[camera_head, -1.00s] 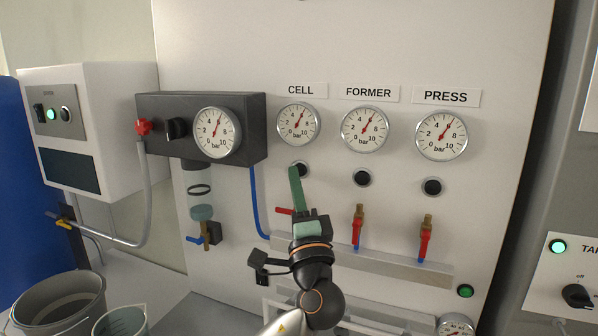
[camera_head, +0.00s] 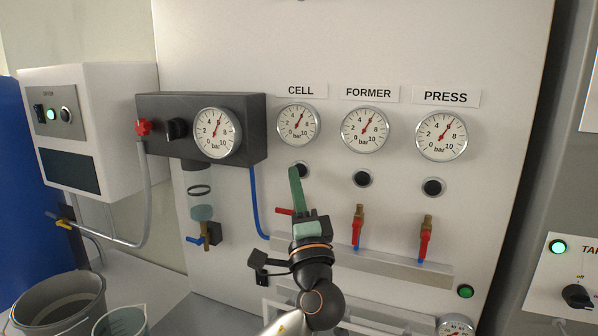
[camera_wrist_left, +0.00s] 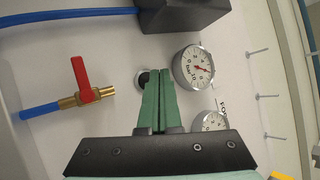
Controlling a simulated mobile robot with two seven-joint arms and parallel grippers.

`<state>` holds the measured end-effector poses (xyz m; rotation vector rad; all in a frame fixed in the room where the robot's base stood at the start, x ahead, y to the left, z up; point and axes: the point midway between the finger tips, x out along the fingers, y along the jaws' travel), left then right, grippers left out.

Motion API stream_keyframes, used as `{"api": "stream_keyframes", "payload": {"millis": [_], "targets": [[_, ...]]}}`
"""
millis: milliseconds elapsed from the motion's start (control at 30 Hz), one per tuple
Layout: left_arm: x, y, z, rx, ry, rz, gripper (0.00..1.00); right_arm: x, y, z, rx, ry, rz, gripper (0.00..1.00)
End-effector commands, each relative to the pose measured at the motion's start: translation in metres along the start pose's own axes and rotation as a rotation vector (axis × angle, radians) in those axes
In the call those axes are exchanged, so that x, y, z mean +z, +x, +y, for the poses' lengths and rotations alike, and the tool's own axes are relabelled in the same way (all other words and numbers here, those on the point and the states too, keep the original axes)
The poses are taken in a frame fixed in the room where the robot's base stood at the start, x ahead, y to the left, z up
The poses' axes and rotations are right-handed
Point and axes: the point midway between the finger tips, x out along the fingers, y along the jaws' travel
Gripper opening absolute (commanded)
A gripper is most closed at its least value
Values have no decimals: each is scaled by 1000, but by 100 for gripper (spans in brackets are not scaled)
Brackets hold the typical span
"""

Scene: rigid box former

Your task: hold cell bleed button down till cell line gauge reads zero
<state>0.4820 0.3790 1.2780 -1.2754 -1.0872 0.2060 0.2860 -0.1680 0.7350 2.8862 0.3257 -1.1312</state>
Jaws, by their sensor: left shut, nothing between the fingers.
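The CELL gauge (camera_head: 298,124) shows its red needle pointing up and right, a little past the 4 and well above zero. The dark cell bleed button (camera_head: 301,168) in its pale ring sits below it, partly hidden by my fingertips. My left gripper (camera_head: 294,172) is shut and empty, its green fingers at the button. In the left wrist view the button (camera_wrist_left: 142,80) shows beside the shut fingers (camera_wrist_left: 158,74); I cannot tell whether they touch it or press it in. The CELL gauge also shows there (camera_wrist_left: 193,67). My right gripper is not in view.
The FORMER gauge (camera_head: 365,129) and PRESS gauge (camera_head: 441,136), each with a black button below, are to the right. Red-handled valves (camera_head: 357,228) stand below. A black regulator block (camera_head: 250,122) sticks out at left. Buckets stand at lower left.

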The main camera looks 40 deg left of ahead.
Motion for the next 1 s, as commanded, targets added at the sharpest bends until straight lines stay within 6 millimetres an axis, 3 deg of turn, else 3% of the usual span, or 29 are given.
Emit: {"api": "stream_keyframes", "payload": {"millis": [1000], "targets": [[-5,6,5,1,0,0,0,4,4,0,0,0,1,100]]}}
